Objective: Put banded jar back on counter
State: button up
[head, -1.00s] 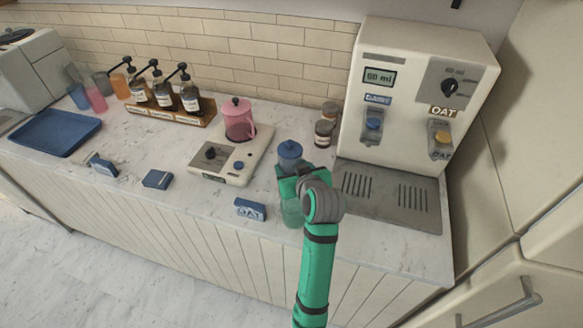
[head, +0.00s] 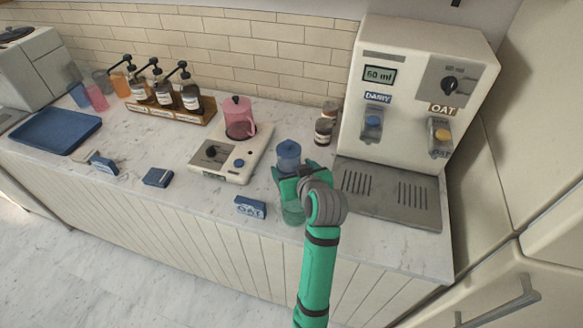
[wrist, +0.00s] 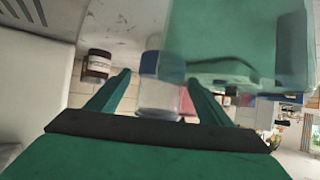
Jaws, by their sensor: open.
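The jar (head: 289,150) with a blue upper part is on the near side of the counter (head: 225,203), between the scale and the drink dispenser. My gripper (head: 289,176) is at it and hides its lower part, so I cannot see its base meet the counter. In the wrist view the pale jar with a blue band (wrist: 160,98) lies between the spread fingers of my gripper (wrist: 159,78). The fingers are open around it. Part of the jar is hidden behind a green part in front of the camera.
The dispenser (head: 415,90) with its drip tray (head: 390,195) is right. Two dark labelled jars (head: 324,132) stand behind. The pink pitcher (head: 239,118) is on the scale (head: 213,174). A blue OAT block (head: 250,207) lies close left near the front edge.

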jog(key=v, duration=1)
jog(key=shift+s+r, duration=0.2)
jog(key=shift+s, duration=0.1)
jog(key=shift+d, duration=0.25)
